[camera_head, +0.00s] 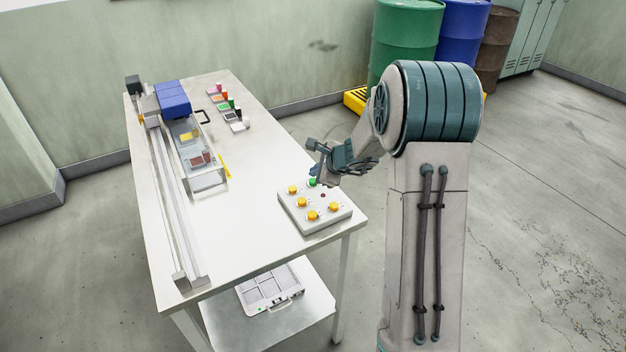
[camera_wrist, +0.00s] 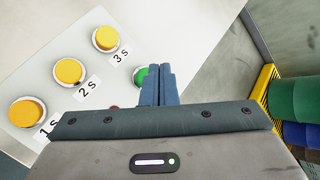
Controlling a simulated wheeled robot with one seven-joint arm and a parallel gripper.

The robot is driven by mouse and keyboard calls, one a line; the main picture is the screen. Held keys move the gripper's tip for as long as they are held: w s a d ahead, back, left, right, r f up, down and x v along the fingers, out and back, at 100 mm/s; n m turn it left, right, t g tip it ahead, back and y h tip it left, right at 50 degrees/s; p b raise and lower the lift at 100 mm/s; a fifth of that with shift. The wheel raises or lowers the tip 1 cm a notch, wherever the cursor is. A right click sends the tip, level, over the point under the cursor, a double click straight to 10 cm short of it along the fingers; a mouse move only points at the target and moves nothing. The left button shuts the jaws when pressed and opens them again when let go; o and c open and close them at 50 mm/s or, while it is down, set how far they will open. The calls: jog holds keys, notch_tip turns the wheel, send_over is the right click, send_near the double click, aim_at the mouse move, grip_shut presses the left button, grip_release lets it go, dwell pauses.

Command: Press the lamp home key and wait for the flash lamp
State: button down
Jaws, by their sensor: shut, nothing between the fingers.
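A pale control box (camera_head: 335,221) sits on the table's near right corner. It bears several yellow keys, a green key (camera_head: 312,182) and a small dark red light (camera_head: 323,195). In the wrist view three yellow keys are labelled 1 s, 2 s (camera_wrist: 68,71) and 3 s; the green key (camera_wrist: 141,75) is partly hidden by my fingers. My gripper (camera_head: 316,174) is shut and empty, its fingertips close to the green key; I cannot tell whether they touch. The fingers (camera_wrist: 160,75) show together in the wrist view. I cannot read which key is lamp home. A blue-topped carriage (camera_head: 173,99) is at the rail's far end.
The long rail (camera_head: 172,205) runs along the table's left side, beside a framed tray (camera_head: 206,183) with coloured patches. Several small coloured items (camera_head: 227,104) stand at the back. A case (camera_head: 272,292) lies on the lower shelf. Drums (camera_head: 405,35) stand behind. The table's middle is clear.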

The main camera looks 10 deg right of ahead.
jog(key=shift+r, duration=0.1)
jog(key=shift+r+p, duration=1.9)
jog(key=shift+r, duration=0.5)
dwell(0.8)
